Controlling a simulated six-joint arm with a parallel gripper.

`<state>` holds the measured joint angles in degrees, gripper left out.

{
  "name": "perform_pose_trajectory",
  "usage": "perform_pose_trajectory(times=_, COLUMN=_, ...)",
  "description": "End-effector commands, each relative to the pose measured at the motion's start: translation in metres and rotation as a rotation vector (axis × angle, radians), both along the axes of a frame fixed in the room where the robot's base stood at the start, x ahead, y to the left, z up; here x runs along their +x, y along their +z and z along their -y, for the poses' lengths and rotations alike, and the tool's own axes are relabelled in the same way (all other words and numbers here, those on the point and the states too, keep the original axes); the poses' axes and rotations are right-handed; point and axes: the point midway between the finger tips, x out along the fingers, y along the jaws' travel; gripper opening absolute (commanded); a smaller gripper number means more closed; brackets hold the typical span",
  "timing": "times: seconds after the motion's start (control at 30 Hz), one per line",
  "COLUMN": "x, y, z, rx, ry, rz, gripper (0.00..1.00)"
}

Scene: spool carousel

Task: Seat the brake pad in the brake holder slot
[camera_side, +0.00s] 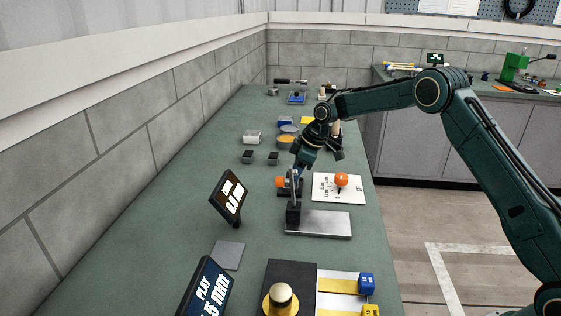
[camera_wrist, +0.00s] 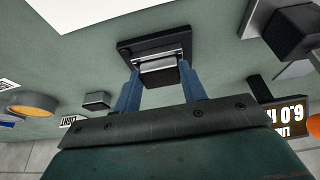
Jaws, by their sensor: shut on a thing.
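My gripper (camera_wrist: 158,77) has its blue fingers shut on a small grey, silver-edged piece, which I take for the brake pad (camera_wrist: 158,68). The pad is at the near side of a dark block with a recess, which looks like the brake holder (camera_wrist: 126,48). I cannot tell how deep the pad sits in the slot, or whether it touches the bottom. In the side view my gripper (camera_side: 296,174) points down over the bench beside an orange part (camera_side: 280,182); the pad is too small to make out there.
A black post (camera_side: 293,214) stands on a silver plate (camera_side: 325,224) close in front of my gripper. A white card (camera_side: 323,188) with an orange knob (camera_side: 341,179) lies to the right. A tilted display (camera_side: 229,198) stands left. Small dark blocks (camera_side: 248,156) sit behind.

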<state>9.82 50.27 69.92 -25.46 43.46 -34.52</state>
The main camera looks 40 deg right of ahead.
Motion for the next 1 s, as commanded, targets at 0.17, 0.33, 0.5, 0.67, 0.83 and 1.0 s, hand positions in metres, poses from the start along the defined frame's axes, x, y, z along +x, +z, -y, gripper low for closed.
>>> perform_pose_trajectory(times=0.17, x=0.000, y=-0.001, z=0.000, rx=0.000, ry=0.000, rz=0.001, gripper=0.11)
perform_pose_trajectory(times=0.33, x=0.000, y=-0.005, z=0.000, rx=0.000, ry=0.000, rz=0.001, gripper=0.11)
perform_pose_trajectory(times=0.5, x=0.000, y=-0.010, z=0.000, rx=0.000, ry=-0.001, rz=-0.002, gripper=0.11)
perform_pose_trajectory(times=0.67, x=-0.001, y=-0.016, z=0.000, rx=0.000, ry=-0.003, rz=-0.006, gripper=0.11)
perform_pose_trajectory(times=0.83, x=-0.002, y=-0.017, z=0.000, rx=0.000, ry=-0.005, rz=-0.008, gripper=0.49)
perform_pose_trajectory(times=1.0, x=-0.002, y=-0.017, z=-0.001, rx=0.000, ry=-0.002, rz=-0.012, gripper=0.63)
